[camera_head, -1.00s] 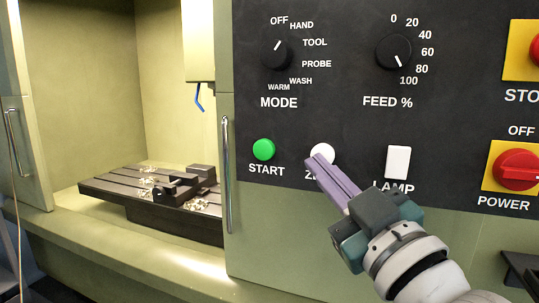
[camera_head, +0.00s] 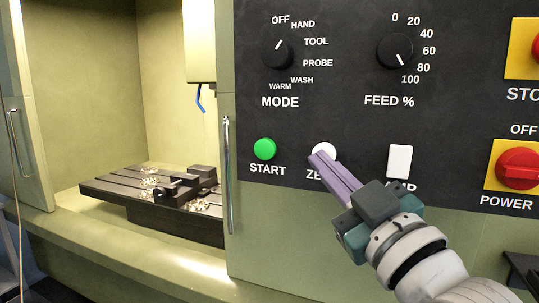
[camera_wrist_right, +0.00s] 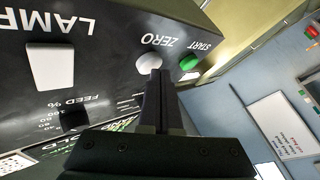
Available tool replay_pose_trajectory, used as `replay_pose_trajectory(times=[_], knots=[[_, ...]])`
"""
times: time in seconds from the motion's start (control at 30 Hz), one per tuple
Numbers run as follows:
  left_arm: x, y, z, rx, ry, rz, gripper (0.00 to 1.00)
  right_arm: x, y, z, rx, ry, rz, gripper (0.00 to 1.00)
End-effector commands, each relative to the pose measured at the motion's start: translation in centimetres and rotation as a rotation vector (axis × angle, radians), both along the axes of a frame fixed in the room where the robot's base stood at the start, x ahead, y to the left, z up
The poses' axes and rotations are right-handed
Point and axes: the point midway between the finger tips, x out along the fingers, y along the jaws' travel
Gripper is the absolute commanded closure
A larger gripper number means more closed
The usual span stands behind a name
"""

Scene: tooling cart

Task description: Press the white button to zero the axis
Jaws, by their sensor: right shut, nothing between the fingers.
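The white ZERO button (camera_head: 325,149) is a round cap on the black control panel (camera_head: 340,110), between the green START button and the white LAMP switch. My right gripper (camera_head: 318,158) is shut and empty, its purple fingers pointing up-left at the button and covering its lower part. In the right wrist view the button (camera_wrist_right: 149,63) shows just beyond the fingertips (camera_wrist_right: 158,73), which overlap its edge. I cannot tell whether the tips touch it or whether it is pressed in. My left gripper is not in view.
The green START button (camera_head: 265,149) is to the left, the LAMP switch (camera_head: 399,161) to the right. A MODE knob (camera_head: 276,54) and a FEED knob (camera_head: 395,50) are above. The red POWER switch (camera_head: 517,168) is at far right. A vertical door handle (camera_head: 228,175) stands left of the panel.

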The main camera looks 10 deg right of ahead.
Motion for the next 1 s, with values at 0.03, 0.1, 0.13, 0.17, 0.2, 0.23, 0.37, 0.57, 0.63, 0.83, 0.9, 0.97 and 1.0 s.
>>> replay_pose_trajectory(times=[0.03, 0.1, 0.13, 0.17, 0.2, 0.23, 0.37, 0.57, 0.63, 0.83, 0.9, 0.97, 1.0], knots=[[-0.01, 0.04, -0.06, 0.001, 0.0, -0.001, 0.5, 0.07, -0.06, -0.03, 0.0, 0.0, 0.0, 1.0], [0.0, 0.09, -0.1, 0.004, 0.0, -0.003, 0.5, 0.13, -0.11, -0.04, -0.001, 0.001, -0.001, 1.0], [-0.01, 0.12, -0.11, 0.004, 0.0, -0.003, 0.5, 0.16, -0.12, -0.04, -0.001, 0.001, -0.001, 1.0], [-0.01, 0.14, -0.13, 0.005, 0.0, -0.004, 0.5, 0.2, -0.15, -0.05, -0.001, 0.001, -0.001, 1.0], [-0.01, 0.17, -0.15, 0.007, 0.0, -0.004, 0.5, 0.23, -0.17, -0.06, -0.001, 0.001, -0.001, 1.0], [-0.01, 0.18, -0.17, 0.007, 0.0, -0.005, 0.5, 0.26, -0.2, -0.06, 0.0, 0.001, 0.0, 1.0], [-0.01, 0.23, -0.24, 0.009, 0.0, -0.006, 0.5, 0.39, -0.29, -0.07, 0.0, 0.002, -0.001, 1.0], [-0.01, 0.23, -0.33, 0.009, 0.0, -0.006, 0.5, 0.6, -0.44, -0.08, 0.0, 0.002, -0.001, 1.0], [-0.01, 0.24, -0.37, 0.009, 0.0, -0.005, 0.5, 0.68, -0.5, -0.08, 0.001, 0.003, -0.001, 1.0], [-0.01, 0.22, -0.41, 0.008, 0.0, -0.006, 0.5, 0.83, -0.64, -0.08, 0.001, 0.004, -0.003, 1.0], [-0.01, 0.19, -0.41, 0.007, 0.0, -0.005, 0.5, 0.84, -0.66, -0.09, 0.001, 0.004, -0.003, 1.0], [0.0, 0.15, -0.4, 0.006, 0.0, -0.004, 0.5, 0.83, -0.69, -0.1, 0.0, 0.005, -0.003, 1.0], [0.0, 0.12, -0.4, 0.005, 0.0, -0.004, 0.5, 0.84, -0.7, -0.11, 0.0, 0.005, -0.003, 1.0]])
